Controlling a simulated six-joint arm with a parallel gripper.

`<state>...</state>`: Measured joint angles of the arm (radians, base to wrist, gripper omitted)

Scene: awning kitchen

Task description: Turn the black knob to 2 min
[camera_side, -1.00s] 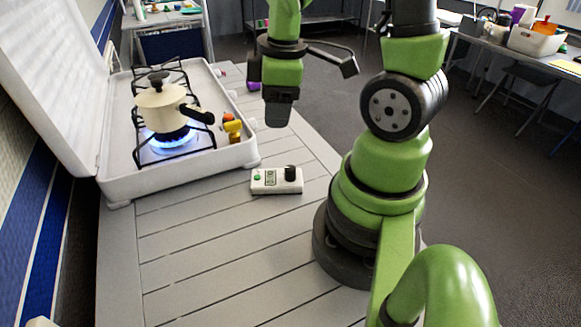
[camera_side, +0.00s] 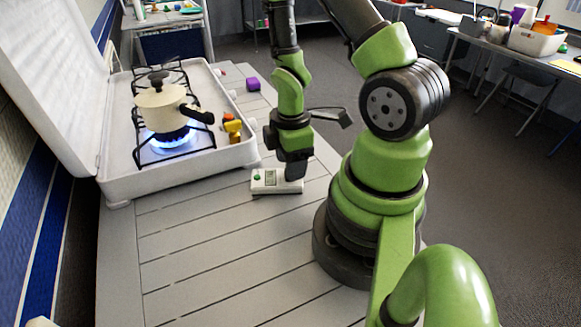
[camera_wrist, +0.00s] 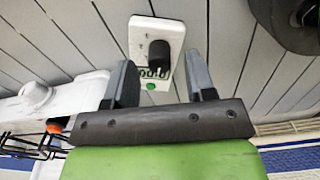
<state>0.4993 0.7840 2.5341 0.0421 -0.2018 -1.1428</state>
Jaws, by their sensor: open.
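The white timer box (camera_side: 264,183) lies on the grey slatted table, with a green button and a small display at its left end. Its black knob (camera_wrist: 159,55) shows in the wrist view, standing up from the box. In the side view the knob is hidden behind my gripper (camera_side: 296,174). My gripper points down over the right end of the timer. In the wrist view its two fingers (camera_wrist: 163,85) are apart, one on each side of the box, with nothing held between them. I cannot tell whether a finger touches the knob.
A white camping stove (camera_side: 185,168) with its lid up stands left of the timer. A cream pot (camera_side: 160,108) sits on its burner over a blue flame. The table in front of the timer is clear.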

